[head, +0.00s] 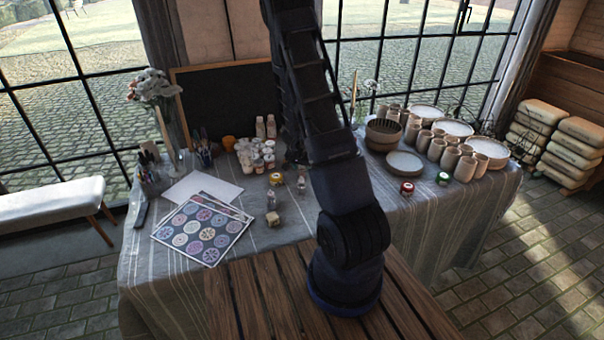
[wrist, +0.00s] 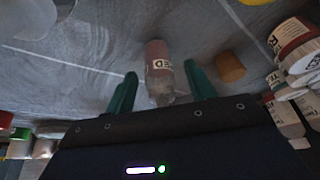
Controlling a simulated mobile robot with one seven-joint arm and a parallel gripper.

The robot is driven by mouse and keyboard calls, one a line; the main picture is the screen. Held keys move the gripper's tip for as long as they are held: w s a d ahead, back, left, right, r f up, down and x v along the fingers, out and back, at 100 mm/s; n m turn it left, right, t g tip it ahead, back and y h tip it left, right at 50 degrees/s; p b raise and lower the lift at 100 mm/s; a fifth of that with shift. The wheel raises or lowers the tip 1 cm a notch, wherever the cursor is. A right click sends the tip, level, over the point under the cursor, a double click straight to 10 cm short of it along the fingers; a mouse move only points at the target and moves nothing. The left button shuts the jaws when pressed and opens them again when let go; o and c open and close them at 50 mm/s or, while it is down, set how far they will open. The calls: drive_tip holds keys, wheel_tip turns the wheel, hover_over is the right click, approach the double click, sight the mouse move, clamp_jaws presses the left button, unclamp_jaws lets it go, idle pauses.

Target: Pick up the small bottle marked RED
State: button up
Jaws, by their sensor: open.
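My gripper (wrist: 160,76) has two green fingers standing apart, one on each side of the bottle. A gap shows between the bottle and each finger, and the bottle's near end is close to the gripper's dark body. In the head view my dark arm crosses the middle and my fingers cannot be made out. Small bottles (head: 272,198) stand on the cloth there, but their labels are too small to read.
A cork-coloured piece (wrist: 229,67) lies just right of the fingers, and labelled paint containers (wrist: 293,38) crowd the right. In the head view, patterned sheets (head: 203,228) lie left, a red-lidded jar (head: 407,187) and green-lidded jar (head: 443,179) right, with pottery cups and plates (head: 405,163) behind.

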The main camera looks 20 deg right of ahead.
drive_tip(key=shift+x, duration=1.05)
drive_tip(key=shift+c, duration=0.4)
drive_tip(key=c, duration=1)
